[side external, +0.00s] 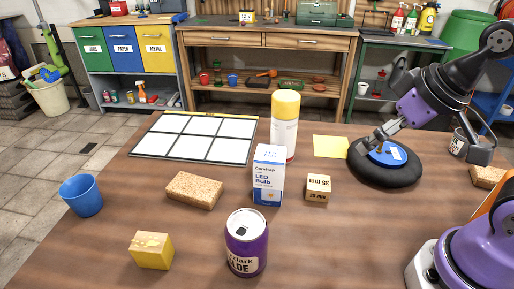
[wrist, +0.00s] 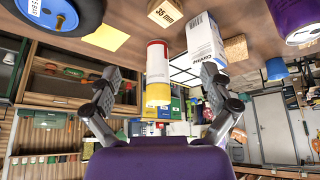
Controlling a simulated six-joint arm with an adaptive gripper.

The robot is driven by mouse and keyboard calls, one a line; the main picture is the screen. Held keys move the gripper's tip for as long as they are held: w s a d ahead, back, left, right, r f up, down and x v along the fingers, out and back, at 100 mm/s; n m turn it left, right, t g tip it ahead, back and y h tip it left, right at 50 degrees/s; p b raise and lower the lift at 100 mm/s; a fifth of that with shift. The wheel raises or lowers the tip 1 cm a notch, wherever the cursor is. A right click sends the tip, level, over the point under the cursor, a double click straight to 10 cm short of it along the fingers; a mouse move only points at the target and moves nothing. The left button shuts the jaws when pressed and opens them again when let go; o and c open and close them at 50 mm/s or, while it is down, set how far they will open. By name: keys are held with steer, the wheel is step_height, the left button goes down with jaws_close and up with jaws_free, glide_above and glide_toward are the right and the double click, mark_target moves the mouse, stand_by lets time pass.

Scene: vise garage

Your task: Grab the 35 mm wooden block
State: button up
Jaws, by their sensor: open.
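The 35 mm wooden block (side external: 318,188) is a small pale cube with dark print. It sits on the brown table, right of the LED bulb box (side external: 268,176), with clear table around it. In the wrist view the block (wrist: 165,12) is at the top edge, partly cut off, beyond the fingers. My gripper (side external: 376,138) is above the black wheel with the blue hub (side external: 385,165), up and right of the block in the side view. In the wrist view my gripper (wrist: 162,88) has its two fingers spread wide, with nothing held between them.
A yellow-capped spray can (side external: 285,125) stands behind the box. A tan sponge-like block (side external: 194,190), purple can (side external: 247,242), yellow-sided block (side external: 151,250) and blue cup (side external: 82,195) stand left and front. A yellow sheet (side external: 330,146) lies behind the wooden block.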

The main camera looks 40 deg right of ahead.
steer(key=n+g+y, duration=0.2)
steer(key=n+y, duration=0.1)
steer(key=n, duration=0.5)
glide_toward(320, 182)
steer(key=x, duration=0.4)
steer(key=shift+w+d+f, duration=0.1)
steer(key=shift+w+f, duration=0.15)
steer(key=x, duration=0.5)
steer(key=shift+a+f, duration=0.35)
steer(key=shift+s, duration=0.1)
steer(key=c, duration=1.2)
